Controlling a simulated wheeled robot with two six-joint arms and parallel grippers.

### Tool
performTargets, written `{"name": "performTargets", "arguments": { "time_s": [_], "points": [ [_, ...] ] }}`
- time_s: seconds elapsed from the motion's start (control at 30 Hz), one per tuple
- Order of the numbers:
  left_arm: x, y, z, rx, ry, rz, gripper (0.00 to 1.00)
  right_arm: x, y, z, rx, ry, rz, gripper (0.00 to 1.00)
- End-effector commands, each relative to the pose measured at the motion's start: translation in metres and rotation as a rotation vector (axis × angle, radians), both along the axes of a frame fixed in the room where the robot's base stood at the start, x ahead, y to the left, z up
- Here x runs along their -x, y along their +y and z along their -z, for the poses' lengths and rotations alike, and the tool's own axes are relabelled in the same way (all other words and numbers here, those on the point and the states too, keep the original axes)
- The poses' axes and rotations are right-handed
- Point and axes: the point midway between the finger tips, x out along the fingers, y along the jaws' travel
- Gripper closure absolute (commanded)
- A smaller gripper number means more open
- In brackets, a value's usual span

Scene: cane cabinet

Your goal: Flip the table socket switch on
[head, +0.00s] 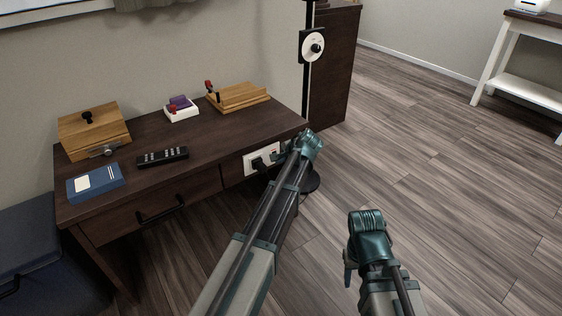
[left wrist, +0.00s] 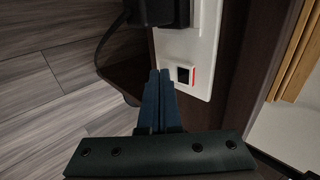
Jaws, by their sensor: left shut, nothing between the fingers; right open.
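A white socket plate (head: 249,160) is set in the dark front of the desk, with a black plug (head: 261,164) in it. In the left wrist view the plate (left wrist: 205,50) shows a small dark rocker switch (left wrist: 184,75) with a red edge. The plug (left wrist: 155,12) is at the top there. My left gripper (head: 284,154) is at the switch end of the plate. Its closed, empty fingertips (left wrist: 160,73) are just beside the switch; I cannot tell whether they touch it. My right gripper (head: 348,274) is low over the floor, away from the desk, its fingers mostly hidden.
The desk top (head: 200,143) holds a wooden box (head: 95,130), a blue book (head: 97,183), a black remote (head: 163,156), a white block with purple parts (head: 181,108) and a wooden board with a red-handled lever (head: 238,96).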

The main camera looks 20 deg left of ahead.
Motion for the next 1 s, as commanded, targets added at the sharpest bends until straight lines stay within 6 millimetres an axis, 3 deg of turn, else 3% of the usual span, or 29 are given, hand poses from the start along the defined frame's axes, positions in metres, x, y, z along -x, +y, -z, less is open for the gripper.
{"name": "performTargets", "arguments": {
  "time_s": [0.5,1.0],
  "points": [
    [-0.003,0.004,0.002,0.000,0.000,0.000,1.00,0.000,0.000,0.002,0.000,0.000,0.000,0.50],
    [-0.003,0.005,-0.015,-0.004,-0.002,-0.001,1.00,0.000,0.000,-0.015,0.000,0.000,0.000,0.50]
  ]
}}
